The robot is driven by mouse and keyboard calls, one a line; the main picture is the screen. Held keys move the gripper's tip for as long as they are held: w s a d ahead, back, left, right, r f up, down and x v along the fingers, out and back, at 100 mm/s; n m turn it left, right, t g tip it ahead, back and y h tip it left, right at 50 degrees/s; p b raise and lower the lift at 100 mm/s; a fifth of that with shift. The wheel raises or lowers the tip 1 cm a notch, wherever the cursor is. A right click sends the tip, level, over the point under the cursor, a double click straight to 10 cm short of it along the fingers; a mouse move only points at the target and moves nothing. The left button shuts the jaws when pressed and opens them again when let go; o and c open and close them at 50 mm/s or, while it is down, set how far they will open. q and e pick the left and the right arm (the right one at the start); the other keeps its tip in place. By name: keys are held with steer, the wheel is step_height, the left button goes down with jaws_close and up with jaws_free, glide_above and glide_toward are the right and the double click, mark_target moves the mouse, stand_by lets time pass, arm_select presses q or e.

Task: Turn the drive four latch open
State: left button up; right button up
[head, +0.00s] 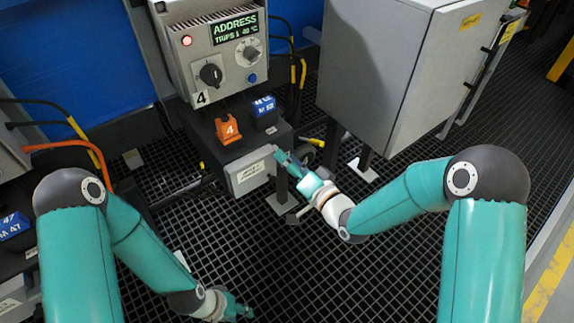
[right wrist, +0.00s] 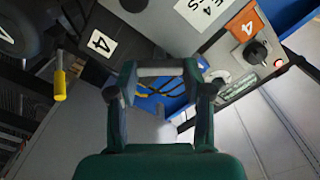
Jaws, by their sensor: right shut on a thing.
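My right gripper (head: 281,156) is at the right end of this box. In the right wrist view, my right gripper (right wrist: 160,75) is shut on a short pale bar (right wrist: 160,72), which looks like the latch handle. Its mount is mostly hidden by the fingers. My left gripper (head: 243,311) hangs low over the floor grating, apart from the drive; its fingers are too small to judge.
An orange block (head: 229,129) marked 4 and a blue block (head: 264,109) stand on the base's top. A large grey cabinet (head: 375,75) stands close on the right. Cables hang behind the drive. The grating (head: 270,265) in front is clear.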

steer(key=shift+d+f+m+b, duration=0.15)
steer(key=shift+m+b, duration=0.25)
steer(key=shift+m, duration=1)
steer(key=shift+a+f+m+b, duration=0.1)
steer(key=shift+m+b, duration=0.35)
steer(key=shift+m, duration=0.95)
steer(key=shift+d+f+m+b, duration=0.15)
steer(key=shift+m+b, duration=0.25)
steer(key=shift+m, duration=1)
steer(key=o, duration=1)
steer(key=shift+c, duration=0.2)
steer(key=shift+o, duration=1)
steer(key=shift+a, duration=0.1)
steer(key=shift+r, duration=0.1)
